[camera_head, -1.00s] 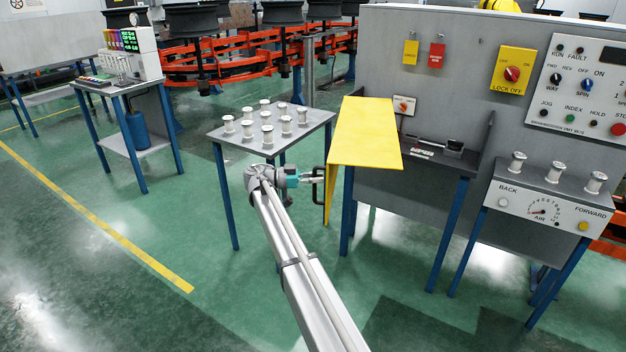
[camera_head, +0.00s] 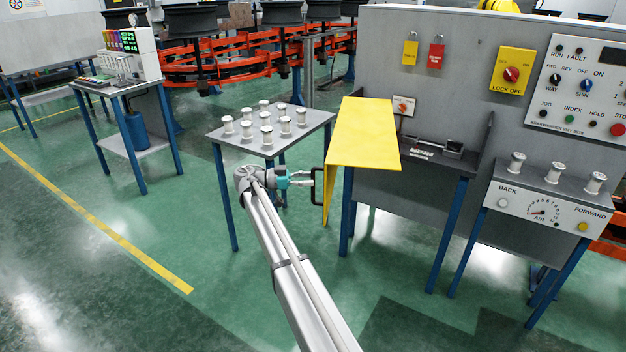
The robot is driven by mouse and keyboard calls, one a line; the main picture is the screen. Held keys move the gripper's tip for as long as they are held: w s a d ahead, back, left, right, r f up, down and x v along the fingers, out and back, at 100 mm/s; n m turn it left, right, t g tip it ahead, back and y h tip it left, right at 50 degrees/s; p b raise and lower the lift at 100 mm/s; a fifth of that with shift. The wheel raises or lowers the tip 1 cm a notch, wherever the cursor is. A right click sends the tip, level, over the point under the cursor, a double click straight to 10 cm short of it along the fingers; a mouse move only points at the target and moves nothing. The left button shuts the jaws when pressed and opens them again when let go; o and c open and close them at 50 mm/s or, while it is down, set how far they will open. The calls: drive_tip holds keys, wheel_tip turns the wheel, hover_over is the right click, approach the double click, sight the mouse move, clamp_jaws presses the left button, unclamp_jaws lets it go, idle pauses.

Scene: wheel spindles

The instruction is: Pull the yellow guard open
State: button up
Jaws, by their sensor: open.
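The yellow guard (camera_head: 362,135) is a bent sheet with a sloping top and a hanging left side. It stands at the left end of the bench by the grey panel. A black handle (camera_head: 317,188) sticks out from its left side. My gripper (camera_head: 311,179) is at the upper part of this handle, coming from the left, with its fingers open. The fingertips are small here, and I cannot tell whether they touch the handle or straddle it.
A table (camera_head: 226,137) with several white spools stands behind my arm on the left. The machine bench (camera_head: 440,172) and a control panel (camera_head: 577,90) are to the right. A shelf with spools (camera_head: 534,177) stands at the far right.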

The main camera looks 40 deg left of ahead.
drive_tip(key=shift+v, duration=2.7)
